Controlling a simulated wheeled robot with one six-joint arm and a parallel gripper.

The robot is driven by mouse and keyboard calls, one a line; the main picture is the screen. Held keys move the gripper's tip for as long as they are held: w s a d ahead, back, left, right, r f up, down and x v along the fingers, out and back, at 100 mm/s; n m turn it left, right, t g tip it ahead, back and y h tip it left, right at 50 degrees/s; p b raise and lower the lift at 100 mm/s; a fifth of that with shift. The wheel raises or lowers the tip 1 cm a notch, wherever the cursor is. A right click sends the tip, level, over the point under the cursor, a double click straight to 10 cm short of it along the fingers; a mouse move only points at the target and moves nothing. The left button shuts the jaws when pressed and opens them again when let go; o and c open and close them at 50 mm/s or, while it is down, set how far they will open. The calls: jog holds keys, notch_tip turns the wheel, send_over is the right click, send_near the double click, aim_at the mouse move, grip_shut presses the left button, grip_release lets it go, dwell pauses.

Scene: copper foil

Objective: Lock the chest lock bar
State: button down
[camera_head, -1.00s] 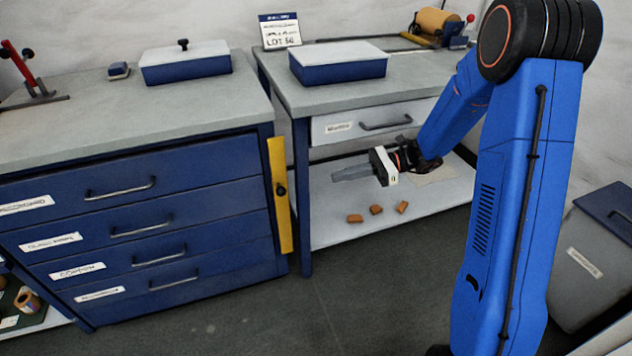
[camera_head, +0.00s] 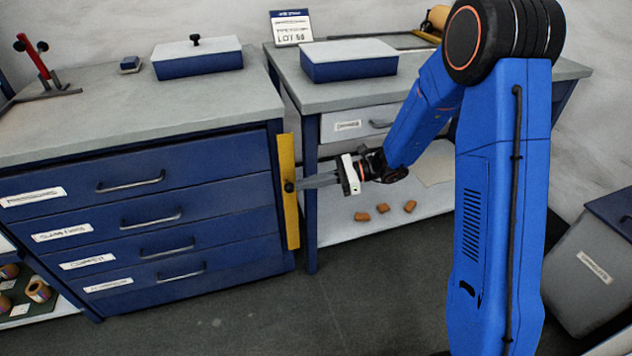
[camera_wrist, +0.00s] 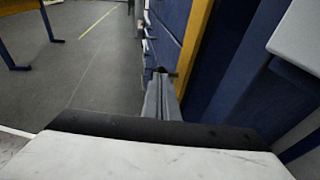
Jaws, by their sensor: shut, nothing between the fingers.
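The yellow lock bar (camera_head: 287,192) stands upright along the right front edge of the blue drawer chest (camera_head: 150,200). A dark round knob (camera_head: 289,187) sits about midway up the bar. My gripper (camera_head: 298,184) points left with its fingers shut and empty, the tips at or very near the knob; I cannot tell if they touch. In the wrist view, the shut fingers (camera_wrist: 160,95) reach toward a dark piece beside the yellow bar (camera_wrist: 192,40). The chest drawers look closed.
A second bench (camera_head: 335,90) with a white drawer and a low shelf stands to the right. Several brown blocks (camera_head: 383,211) lie on that shelf. A grey bin (camera_head: 590,265) stands at far right. The floor (camera_head: 330,310) in front is clear.

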aim_at(293, 186)
jog(key=shift+a, duration=0.15)
jog(key=shift+s+a, duration=0.25)
jog(key=shift+a, duration=0.55)
jog(key=shift+s+a, duration=0.2)
jog(key=shift+a, duration=0.6)
jog(key=shift+d+r, duration=0.1)
jog(key=shift+d, duration=0.3)
jog(key=v, duration=1.3)
jog(key=shift+d, duration=0.2)
